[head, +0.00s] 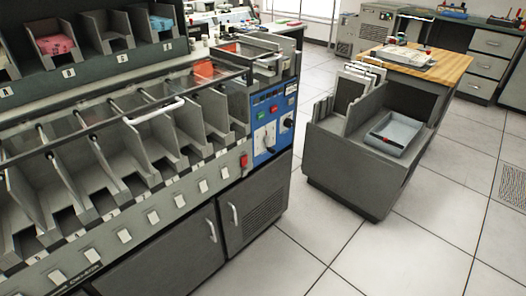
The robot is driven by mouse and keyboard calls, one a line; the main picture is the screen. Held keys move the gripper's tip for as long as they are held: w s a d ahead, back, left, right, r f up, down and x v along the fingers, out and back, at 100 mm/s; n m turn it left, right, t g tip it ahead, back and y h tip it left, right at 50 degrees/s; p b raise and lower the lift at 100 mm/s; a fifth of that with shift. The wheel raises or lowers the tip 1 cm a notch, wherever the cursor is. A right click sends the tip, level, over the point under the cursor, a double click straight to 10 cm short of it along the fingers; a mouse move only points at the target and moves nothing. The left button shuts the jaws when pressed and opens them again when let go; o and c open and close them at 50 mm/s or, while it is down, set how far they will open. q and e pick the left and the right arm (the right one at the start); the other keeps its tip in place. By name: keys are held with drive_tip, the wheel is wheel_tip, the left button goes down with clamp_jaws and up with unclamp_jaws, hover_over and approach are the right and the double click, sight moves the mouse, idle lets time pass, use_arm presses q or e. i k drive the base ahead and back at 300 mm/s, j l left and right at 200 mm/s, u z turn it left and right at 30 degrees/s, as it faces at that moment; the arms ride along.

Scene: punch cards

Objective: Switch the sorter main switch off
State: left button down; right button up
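The sorter (120,150) is a long grey machine with a row of slanted pockets, filling the left half of the head view. At its right end is a blue control panel (259,161). A small red switch (244,161) sits at the panel's left edge. Which one is the main switch, and its position, I cannot tell. Neither of my grippers is in view.
A grey card cart (345,161) with a blue-grey tray (399,135) stands to the right of the sorter. Behind it is a wooden-topped table (447,66). Tiled floor (300,235) is clear in front of the panel and cart. Cabinet doors with handles are below the pockets.

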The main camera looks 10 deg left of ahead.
sight(244, 160)
drive_tip(key=i+l+u, duration=0.15)
drive_tip(key=i+l, duration=0.8)
drive_tip(key=l, duration=0.15)
